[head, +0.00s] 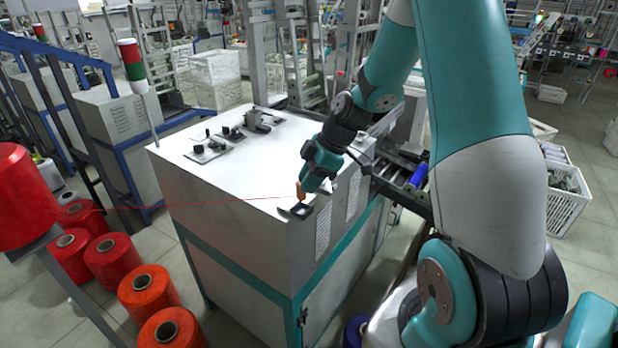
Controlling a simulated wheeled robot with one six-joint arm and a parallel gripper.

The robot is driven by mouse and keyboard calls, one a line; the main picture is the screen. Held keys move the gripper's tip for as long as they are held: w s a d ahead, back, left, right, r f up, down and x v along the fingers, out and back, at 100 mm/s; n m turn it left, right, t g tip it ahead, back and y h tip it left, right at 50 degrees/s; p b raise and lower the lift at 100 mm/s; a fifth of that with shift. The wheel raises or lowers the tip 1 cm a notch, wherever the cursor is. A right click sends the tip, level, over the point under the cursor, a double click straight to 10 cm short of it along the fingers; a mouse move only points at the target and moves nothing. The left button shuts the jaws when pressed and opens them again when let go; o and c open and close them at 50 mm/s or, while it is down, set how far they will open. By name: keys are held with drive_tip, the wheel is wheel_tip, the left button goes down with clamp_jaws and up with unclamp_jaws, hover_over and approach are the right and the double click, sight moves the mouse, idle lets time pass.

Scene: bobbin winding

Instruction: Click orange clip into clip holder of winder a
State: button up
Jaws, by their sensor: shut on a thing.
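The orange clip (300,191) is at the tip of my gripper (304,187), which is shut on it. The clip is upright, just above or touching a small black holder (301,210) at the near corner of the white winder top (250,175). I cannot tell whether the clip sits in the holder. A thin red thread (220,201) runs from the clip leftward to the red bobbins. The gripper's fingers are small and partly hidden by the wrist.
Black fittings (206,148) stand along the back left of the winder top; its middle is clear. Red and orange bobbins (148,290) stand at the lower left. A blue rail (60,48) is at the far left.

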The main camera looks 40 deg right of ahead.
drive_tip(key=shift+f, duration=0.2)
drive_tip(key=shift+f+b, duration=1.9)
drive_tip(key=shift+r, duration=0.1)
drive_tip(key=o, duration=0.9)
drive_tip(key=shift+d+r, duration=0.1)
drive_tip(key=b+v, duration=0.2)
drive_tip(key=v, duration=1.5)
drive_tip(key=shift+r, duration=0.15)
